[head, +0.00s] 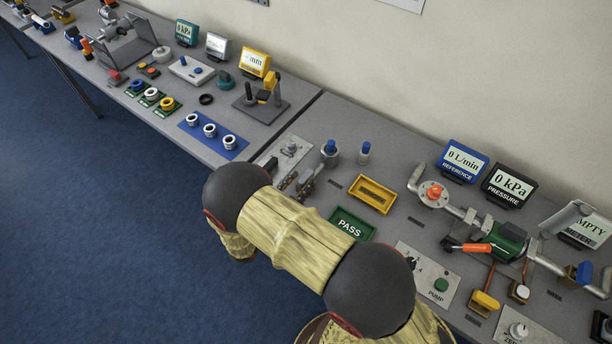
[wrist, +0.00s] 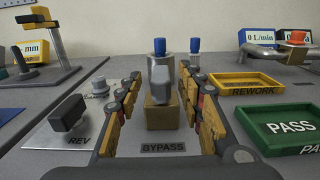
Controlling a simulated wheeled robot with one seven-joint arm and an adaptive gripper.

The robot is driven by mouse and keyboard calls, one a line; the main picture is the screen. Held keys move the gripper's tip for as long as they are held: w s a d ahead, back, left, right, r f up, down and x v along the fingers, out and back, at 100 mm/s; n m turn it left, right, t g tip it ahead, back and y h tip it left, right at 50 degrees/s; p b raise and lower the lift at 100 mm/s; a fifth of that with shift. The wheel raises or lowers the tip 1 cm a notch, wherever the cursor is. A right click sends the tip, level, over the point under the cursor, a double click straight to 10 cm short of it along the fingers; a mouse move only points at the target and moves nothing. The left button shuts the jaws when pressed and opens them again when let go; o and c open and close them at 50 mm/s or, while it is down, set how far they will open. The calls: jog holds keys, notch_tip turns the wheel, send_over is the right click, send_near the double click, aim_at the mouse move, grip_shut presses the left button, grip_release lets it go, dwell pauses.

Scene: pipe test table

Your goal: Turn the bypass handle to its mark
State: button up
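The bypass handle (wrist: 160,80) is a grey lever above a brass-coloured block (wrist: 162,115), in the middle of the wrist view, behind the label BYPASS (wrist: 163,148). My gripper (wrist: 162,85) is open, with one finger on each side of the handle and visible gaps between. It holds nothing. In the head view my gripper (head: 293,184) is at the near edge of the table, partly behind my arm, and I cannot make out the handle there. I cannot make out the handle's mark in either view.
A dark REV knob (wrist: 70,115) stands left of my gripper. Two blue-topped cylinders (head: 330,152) (head: 364,152) stand behind the handle. A yellow REWORK tray (head: 391,207) and a green PASS tray (head: 368,231) lie to the right. The PUMP panel (head: 427,278) is further right.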

aim_at(305, 176)
jog(key=shift+x, duration=1.7)
jog(key=shift+c, duration=0.5)
grip_shut()
